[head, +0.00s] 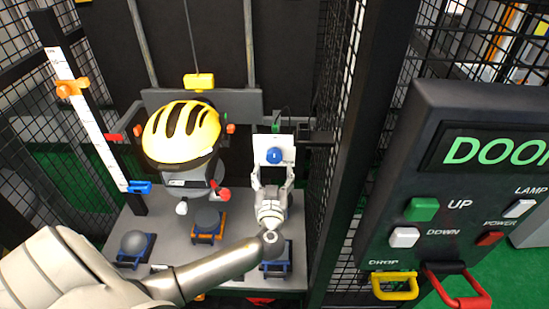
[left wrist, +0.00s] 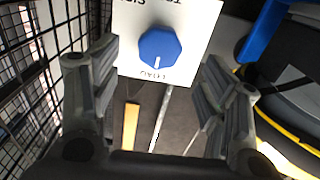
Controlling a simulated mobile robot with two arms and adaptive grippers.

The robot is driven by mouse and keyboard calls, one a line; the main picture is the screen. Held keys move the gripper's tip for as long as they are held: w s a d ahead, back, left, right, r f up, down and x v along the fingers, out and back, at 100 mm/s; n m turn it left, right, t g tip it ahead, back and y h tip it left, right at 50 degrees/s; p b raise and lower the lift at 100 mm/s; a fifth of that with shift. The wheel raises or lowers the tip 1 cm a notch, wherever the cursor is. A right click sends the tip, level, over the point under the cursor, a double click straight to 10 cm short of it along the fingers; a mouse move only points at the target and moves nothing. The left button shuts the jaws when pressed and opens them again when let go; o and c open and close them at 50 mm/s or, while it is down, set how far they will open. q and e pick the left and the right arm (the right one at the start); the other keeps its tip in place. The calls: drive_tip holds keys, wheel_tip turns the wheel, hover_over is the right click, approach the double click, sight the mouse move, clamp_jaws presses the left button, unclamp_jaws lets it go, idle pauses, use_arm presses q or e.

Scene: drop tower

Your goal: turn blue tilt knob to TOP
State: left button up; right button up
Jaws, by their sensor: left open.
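The blue tilt knob (head: 274,155) sits on a white plate (head: 264,145) on a post to the right of the yellow helmet. In the left wrist view the knob (left wrist: 159,47) shows a short white mark toward the lower edge of the picture, near small lettering I cannot read surely. More lettering at that view's top edge is cut off. My left gripper (head: 272,182) is open just in front of the plate. In the left wrist view its fingers (left wrist: 160,68) stand on either side of the knob, apart from it. My right gripper is not in view.
The yellow helmet (head: 181,132) stands left of the knob, close to my left gripper. Black mesh (head: 340,130) rises on the right. A control panel (head: 455,200) with buttons and yellow and red handles is at the front right. A white scale (head: 90,120) stands left.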

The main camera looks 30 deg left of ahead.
sight(274, 159)
use_arm(q)
drive_tip(key=p+x, duration=0.1)
drive_tip(key=x, duration=0.3)
drive_tip(key=shift+w+a, duration=0.1)
drive_tip(key=shift+w, duration=0.15)
drive_tip(key=shift+w+a, duration=0.2)
drive_tip(key=shift+w, duration=0.1)
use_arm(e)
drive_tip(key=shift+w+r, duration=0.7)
